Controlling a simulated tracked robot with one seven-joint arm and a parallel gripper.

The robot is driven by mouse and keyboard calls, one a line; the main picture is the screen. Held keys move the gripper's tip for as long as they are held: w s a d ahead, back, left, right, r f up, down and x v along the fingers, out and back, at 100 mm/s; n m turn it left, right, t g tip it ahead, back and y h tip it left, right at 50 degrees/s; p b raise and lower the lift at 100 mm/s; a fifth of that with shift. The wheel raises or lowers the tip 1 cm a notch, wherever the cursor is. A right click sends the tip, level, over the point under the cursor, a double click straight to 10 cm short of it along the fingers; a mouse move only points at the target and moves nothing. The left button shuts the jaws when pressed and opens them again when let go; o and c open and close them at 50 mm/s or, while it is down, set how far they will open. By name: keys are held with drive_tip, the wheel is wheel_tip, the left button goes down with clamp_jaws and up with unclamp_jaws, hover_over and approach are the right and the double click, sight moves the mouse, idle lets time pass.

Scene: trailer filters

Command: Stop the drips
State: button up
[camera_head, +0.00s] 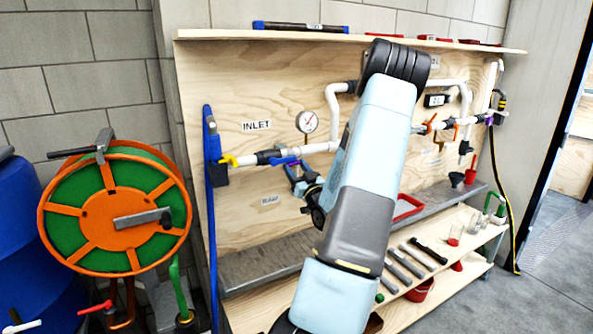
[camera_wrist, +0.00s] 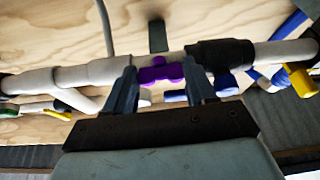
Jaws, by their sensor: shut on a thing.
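A white pipe run (camera_head: 322,147) crosses the plywood board and carries several coloured valve handles. My gripper (camera_head: 298,178) is up at this pipe, below its left part, partly hidden by my arm. In the wrist view my gripper (camera_wrist: 160,88) has its two fingers on either side of a purple handle (camera_wrist: 160,72) on the white pipe (camera_wrist: 85,73) and is shut on it. A blue handle (camera_head: 285,160) and a yellow handle (camera_head: 229,160) sit left of it in the head view. They also show in the wrist view, the blue (camera_wrist: 227,83) and the yellow (camera_wrist: 300,82). I see no drips.
A round gauge (camera_head: 307,122) stands above the pipe. An orange handle (camera_head: 431,124) is on the pipe right of my arm. A grey trough (camera_head: 262,262) runs below. Tools (camera_head: 405,262) and a red bucket (camera_head: 420,290) are lower. A hose reel (camera_head: 115,215) stands left.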

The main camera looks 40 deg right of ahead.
drive_tip(key=shift+f, duration=0.1)
drive_tip(key=o, duration=1)
drive_tip(key=shift+o, duration=0.2)
drive_tip(key=v, duration=1.3)
drive_tip(key=shift+s, duration=0.3)
drive_tip(key=shift+f, duration=0.15)
